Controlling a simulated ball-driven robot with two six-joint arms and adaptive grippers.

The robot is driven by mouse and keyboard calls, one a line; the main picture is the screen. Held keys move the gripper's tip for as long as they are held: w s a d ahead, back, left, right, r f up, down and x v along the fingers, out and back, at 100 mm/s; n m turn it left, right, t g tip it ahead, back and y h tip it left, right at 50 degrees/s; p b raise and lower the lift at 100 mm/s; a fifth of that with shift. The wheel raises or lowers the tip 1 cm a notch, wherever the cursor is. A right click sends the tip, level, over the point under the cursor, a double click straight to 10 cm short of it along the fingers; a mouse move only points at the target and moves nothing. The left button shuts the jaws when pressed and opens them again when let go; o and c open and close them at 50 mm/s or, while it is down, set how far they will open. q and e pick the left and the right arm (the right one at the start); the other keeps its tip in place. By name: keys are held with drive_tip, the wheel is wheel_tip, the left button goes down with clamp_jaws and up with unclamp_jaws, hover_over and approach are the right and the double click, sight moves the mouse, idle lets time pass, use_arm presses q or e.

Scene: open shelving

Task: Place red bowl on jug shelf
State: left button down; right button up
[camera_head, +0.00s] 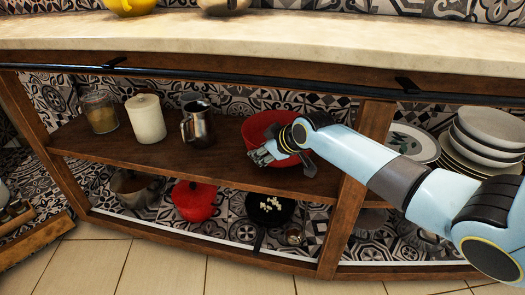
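The red bowl (262,127) sits on the wooden middle shelf (225,166), toward its right end. The metal jug (198,128) stands on the same shelf to the left of the bowl, with a gap between them. My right gripper (286,160) is at the front right of the bowl and hides part of its rim and side. Its fingers look spread apart, with red bowl surface showing between them. I cannot tell whether a finger touches the bowl. My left gripper is not in view.
A white candle-like cylinder (146,119) and a glass jar (99,112) stand farther left on the shelf. A wooden upright (345,215) divides it from stacked plates (487,140) on the right. Below are a red pot (195,200) and a black pan (270,208). The countertop (260,35) overhangs.

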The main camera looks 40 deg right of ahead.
drive_tip(key=o, duration=0.4)
drive_tip(key=shift+c, duration=0.2)
drive_tip(key=shift+s+r, duration=0.15)
drive_tip(key=shift+r, duration=0.1)
drive_tip(key=p+v, duration=0.3)
drive_tip(key=v, duration=0.2)
drive_tip(key=shift+r, duration=0.35)
drive_tip(key=s+p, duration=0.3)
drive_tip(key=s, duration=0.8)
drive_tip(key=s+d+f+m+g+h, duration=0.25)
drive_tip(key=s+f+g, duration=0.25)
drive_tip(key=s+f, duration=1.8)
drive_tip(key=s+a+f+m+g+y, duration=0.15)
drive_tip(key=s+a+f, duration=0.25)
drive_tip(key=s, duration=0.6)
drive_tip(key=s+a+f+g, duration=0.3)
drive_tip(key=s+f, duration=0.2)
drive_tip(key=s, duration=0.5)
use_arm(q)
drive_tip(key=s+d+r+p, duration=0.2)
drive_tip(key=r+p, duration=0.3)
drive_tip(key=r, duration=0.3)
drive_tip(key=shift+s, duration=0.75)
use_arm(e)
drive_tip(key=shift+t, duration=0.25)
drive_tip(key=r, duration=0.5)
drive_tip(key=shift+w+a, duration=0.25)
drive_tip(key=shift+a, duration=0.1)
